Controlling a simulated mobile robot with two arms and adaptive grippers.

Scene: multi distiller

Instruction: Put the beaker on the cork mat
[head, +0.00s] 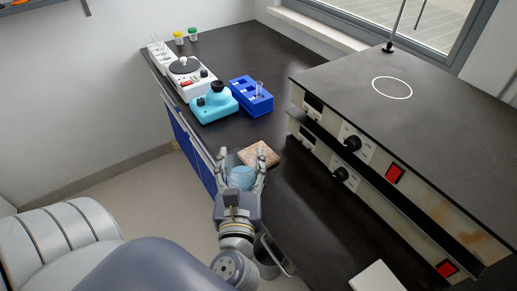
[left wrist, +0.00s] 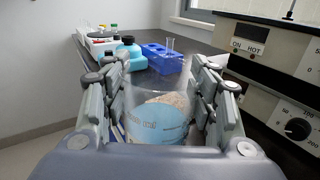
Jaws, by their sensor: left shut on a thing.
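The beaker (head: 241,179) is clear and looks blue in its lower part; it also shows in the left wrist view (left wrist: 157,122). It is upright between the fingers of my left gripper (head: 242,160), which is shut on it. The cork mat (head: 260,154) is a tan square on the black bench, near its front edge. In the head view the beaker is just in front of the mat, to its lower left. In the left wrist view the mat is largely hidden behind the beaker. My right gripper is not in view.
Two stacked hot-plate units (head: 400,120) stand on the right of the bench. A blue rack (head: 251,103), a turquoise device (head: 213,105) and a white device (head: 187,78) stand beyond the mat. A white block (head: 378,278) lies at the near right.

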